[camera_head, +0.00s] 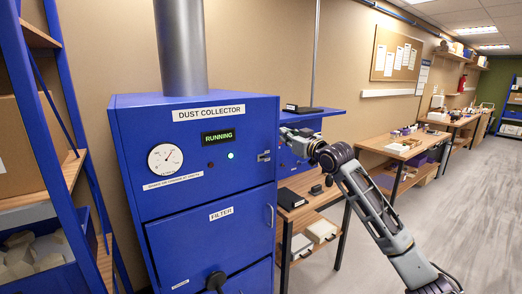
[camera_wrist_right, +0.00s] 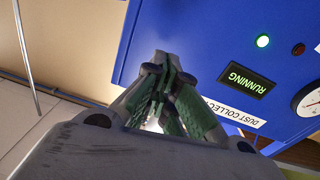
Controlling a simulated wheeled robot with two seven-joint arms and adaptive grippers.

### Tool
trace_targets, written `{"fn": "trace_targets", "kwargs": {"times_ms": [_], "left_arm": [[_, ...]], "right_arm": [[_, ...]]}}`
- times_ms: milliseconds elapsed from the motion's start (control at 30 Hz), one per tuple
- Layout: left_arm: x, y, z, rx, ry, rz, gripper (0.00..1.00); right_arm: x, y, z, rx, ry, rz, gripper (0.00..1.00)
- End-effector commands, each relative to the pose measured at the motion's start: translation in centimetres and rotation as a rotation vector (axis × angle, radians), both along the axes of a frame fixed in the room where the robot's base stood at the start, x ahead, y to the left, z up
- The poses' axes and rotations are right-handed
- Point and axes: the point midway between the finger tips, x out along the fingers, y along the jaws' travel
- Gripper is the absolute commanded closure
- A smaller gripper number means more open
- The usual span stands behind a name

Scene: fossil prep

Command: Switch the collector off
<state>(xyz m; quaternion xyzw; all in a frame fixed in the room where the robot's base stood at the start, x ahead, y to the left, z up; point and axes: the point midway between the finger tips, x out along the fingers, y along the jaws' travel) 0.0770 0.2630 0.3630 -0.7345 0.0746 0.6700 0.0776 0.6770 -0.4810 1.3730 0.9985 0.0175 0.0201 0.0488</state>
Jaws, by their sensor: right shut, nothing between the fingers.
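The blue dust collector (camera_head: 128,125) stands left of centre in the head view. Its display (camera_head: 218,137) reads RUNNING, and a green lamp (camera_head: 231,155) is lit beside a dark red one (camera_head: 210,165). A small switch-like fitting (camera_head: 264,156) sits near the front panel's right edge. My right gripper (camera_head: 285,134) is just right of that edge, above and right of the fitting. In the wrist view the right gripper (camera_wrist_right: 161,62) is shut and empty, its tips over the blue panel; the lit lamp (camera_wrist_right: 263,41) and display (camera_wrist_right: 247,79) show upside down. I cannot tell whether the tips touch. My left gripper is not in view.
A round gauge (camera_head: 165,158) and a filter door (camera_head: 210,240) are on the collector's front. A blue shelf rack (camera_head: 70,165) stands close on the left. A wooden workbench (camera_head: 305,215) stands right of the collector. The floor at the right (camera_head: 455,215) is clear.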

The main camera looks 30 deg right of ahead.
Motion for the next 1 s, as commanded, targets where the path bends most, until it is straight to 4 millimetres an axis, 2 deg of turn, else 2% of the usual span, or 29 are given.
{"fn": "trace_targets", "kwargs": {"times_ms": [300,633,1000], "left_arm": [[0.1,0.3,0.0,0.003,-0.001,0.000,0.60],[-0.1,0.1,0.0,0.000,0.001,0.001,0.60],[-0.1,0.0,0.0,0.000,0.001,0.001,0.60]], "right_arm": [[-0.4,1.4,-1.0,0.048,0.065,0.039,1.00],[-0.5,1.5,-2.5,0.080,0.132,0.040,1.00],[-0.5,1.5,-2.6,0.091,0.138,0.039,1.00]]}}
